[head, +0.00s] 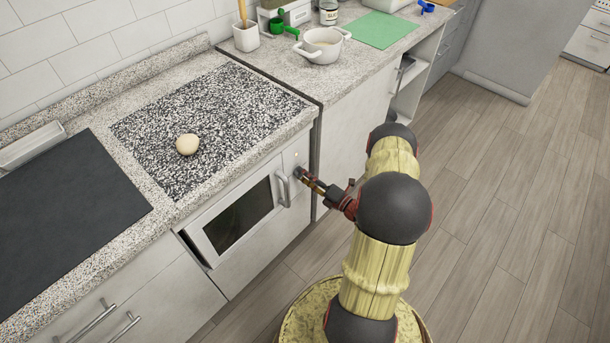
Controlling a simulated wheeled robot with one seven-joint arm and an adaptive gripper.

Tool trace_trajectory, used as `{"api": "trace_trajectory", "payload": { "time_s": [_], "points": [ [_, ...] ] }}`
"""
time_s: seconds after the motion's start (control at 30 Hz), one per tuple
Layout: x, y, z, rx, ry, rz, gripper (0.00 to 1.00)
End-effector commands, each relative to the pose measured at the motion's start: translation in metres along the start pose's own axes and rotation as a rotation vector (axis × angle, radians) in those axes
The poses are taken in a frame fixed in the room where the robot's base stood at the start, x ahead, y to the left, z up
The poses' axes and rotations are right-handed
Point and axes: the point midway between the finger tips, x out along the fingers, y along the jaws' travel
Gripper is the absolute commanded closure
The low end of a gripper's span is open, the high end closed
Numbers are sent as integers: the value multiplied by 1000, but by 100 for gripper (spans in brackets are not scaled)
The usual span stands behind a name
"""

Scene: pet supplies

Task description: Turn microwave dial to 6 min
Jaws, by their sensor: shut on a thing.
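The microwave (209,241) is built in under the counter, white with a dark window (240,215) and a curved door handle (282,189). Its door looks shut. The dial (297,171) is on the control panel, right of the handle. My gripper (304,177) reaches in from the right, with its fingertips at the dial and shut on it. The fingers cover much of the dial. Its markings and the setting it points to are too small to read.
A pale round ball (187,144) lies on the speckled board (230,105) above the microwave. A dark cooktop (60,215) is at left. A white pot (322,46), green mat (380,30) and green scoop (279,27) are on the back counter. The wood floor (500,220) at right is clear.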

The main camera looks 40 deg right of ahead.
Motion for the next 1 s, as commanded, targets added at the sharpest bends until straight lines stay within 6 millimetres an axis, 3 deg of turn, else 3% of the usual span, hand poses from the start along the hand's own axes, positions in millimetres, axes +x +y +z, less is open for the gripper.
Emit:
{"api": "trace_trajectory", "payload": {
  "time_s": [1.0],
  "points": [
    [0, -3, -2, 961, -67, 15, 97]
  ]
}}
